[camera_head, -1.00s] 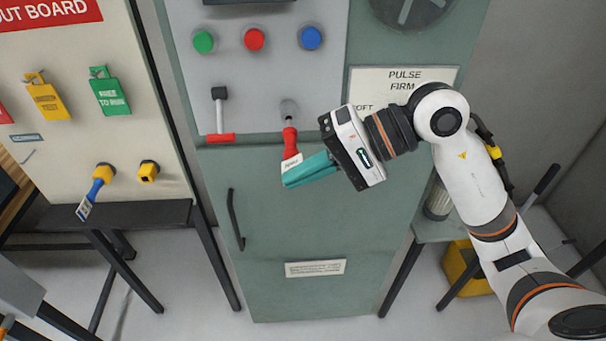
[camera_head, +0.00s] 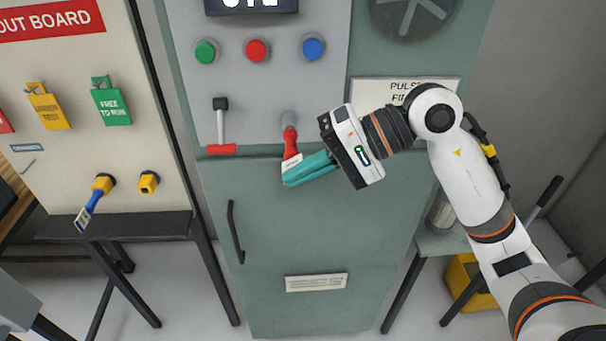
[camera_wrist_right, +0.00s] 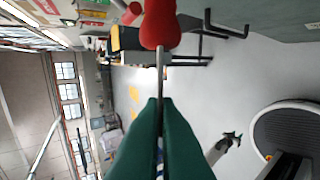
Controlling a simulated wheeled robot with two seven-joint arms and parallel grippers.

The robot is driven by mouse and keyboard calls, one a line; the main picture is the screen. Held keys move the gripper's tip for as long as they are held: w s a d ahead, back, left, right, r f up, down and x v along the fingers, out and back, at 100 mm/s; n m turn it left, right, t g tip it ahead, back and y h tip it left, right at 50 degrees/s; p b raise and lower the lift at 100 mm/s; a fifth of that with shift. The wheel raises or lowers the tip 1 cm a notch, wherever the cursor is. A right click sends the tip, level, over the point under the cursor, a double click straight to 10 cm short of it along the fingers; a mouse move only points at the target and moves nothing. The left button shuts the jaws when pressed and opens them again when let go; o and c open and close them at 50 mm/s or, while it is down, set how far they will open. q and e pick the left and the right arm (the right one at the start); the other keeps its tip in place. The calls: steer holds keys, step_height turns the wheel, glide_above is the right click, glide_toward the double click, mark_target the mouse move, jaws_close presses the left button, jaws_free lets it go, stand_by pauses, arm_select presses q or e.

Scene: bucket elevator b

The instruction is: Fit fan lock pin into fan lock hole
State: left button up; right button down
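The red fan lock pin (camera_head: 290,143) with its white tag (camera_head: 291,165) is at the cabinet front, below the row of buttons. Its upper end meets the round grey fan lock hole (camera_head: 288,119); I see no bare shank between them, and cannot tell how deep it sits. My right gripper (camera_head: 306,169), with teal fingers, is shut at the tag end of the pin. In the right wrist view the fingers (camera_wrist_right: 161,125) close on a thin grey edge (camera_wrist_right: 160,72), with the red handle (camera_wrist_right: 160,24) beyond. My left gripper is not in view.
A red-handled lever (camera_head: 221,128) is left of the pin. Green, red and blue buttons (camera_head: 256,50) are above. A door handle (camera_head: 235,232) is below. The lockout board at left carries tags and a blue-handled key (camera_head: 94,200) in a yellow socket.

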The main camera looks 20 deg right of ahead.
steer(key=shift+w+d, duration=0.25)
steer(key=shift+w, duration=0.4)
steer(key=c, duration=2.1)
jaws_free()
steer(key=o, duration=0.5)
steer(key=shift+w, duration=0.1)
steer(key=shift+b, duration=0.3)
steer(key=b+v, duration=0.4)
steer(key=v, duration=0.8)
steer(key=shift+b, duration=0.3)
steer(key=shift+a, duration=0.1)
